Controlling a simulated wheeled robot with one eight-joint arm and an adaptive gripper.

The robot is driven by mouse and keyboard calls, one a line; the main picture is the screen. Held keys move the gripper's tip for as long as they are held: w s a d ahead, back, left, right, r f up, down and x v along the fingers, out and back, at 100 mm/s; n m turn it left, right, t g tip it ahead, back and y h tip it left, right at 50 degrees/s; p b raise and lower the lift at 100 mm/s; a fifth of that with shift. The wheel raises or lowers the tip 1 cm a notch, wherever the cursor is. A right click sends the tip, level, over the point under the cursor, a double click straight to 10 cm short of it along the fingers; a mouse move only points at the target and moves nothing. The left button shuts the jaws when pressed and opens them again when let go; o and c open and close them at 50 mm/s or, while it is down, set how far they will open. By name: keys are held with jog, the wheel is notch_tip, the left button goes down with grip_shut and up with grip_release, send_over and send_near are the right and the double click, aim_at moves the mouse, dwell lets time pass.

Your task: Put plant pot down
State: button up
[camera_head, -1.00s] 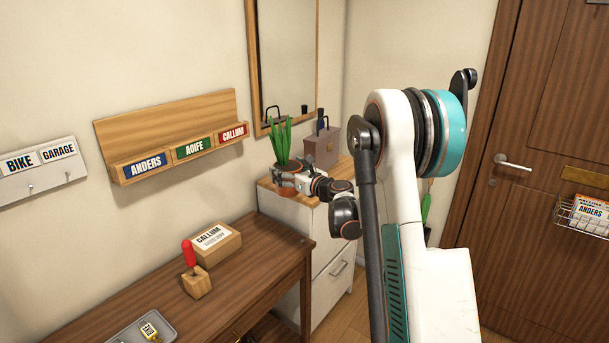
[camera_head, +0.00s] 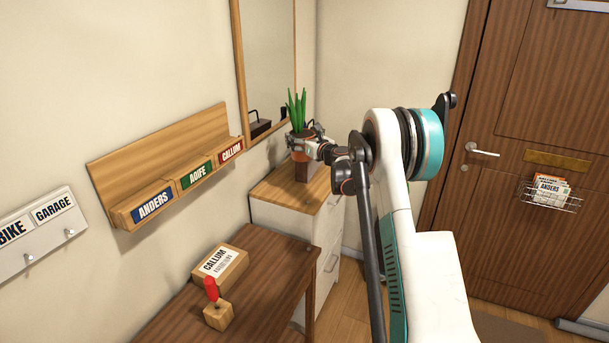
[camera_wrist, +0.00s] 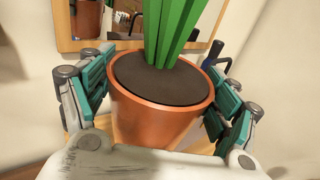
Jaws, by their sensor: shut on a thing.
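The plant pot is terracotta with dark soil and upright green leaves; it fills the middle of the wrist view (camera_wrist: 160,118). In the head view, its leaves (camera_head: 297,108) stand above the far cabinet. My gripper (camera_head: 306,142) is at the pot's height, its teal-padded fingers on both sides of the pot in the wrist view (camera_wrist: 165,88). It is shut on the pot, which is upright.
The white cabinet has a wooden top (camera_head: 275,195), bare at its near left part. A mirror (camera_head: 266,62) hangs behind it. A wooden desk (camera_head: 262,283) in front holds a labelled box (camera_head: 220,268) and a red-handled tool in a block (camera_head: 216,311).

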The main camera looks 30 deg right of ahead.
notch_tip(320, 180, down, 16)
jog(key=b, duration=0.2)
jog(key=shift+r+b, duration=0.2)
jog(key=shift+b, duration=0.1)
jog(key=shift+f, duration=0.2)
jog(key=o, duration=1.5)
jog(key=shift+c, duration=0.2)
jog(key=shift+r, duration=0.2)
jog(key=s, duration=0.4)
jog(key=s+p, duration=0.1)
jog(key=s, duration=0.7)
jog(key=shift+d+r, duration=0.3)
jog(key=shift+d, duration=0.1)
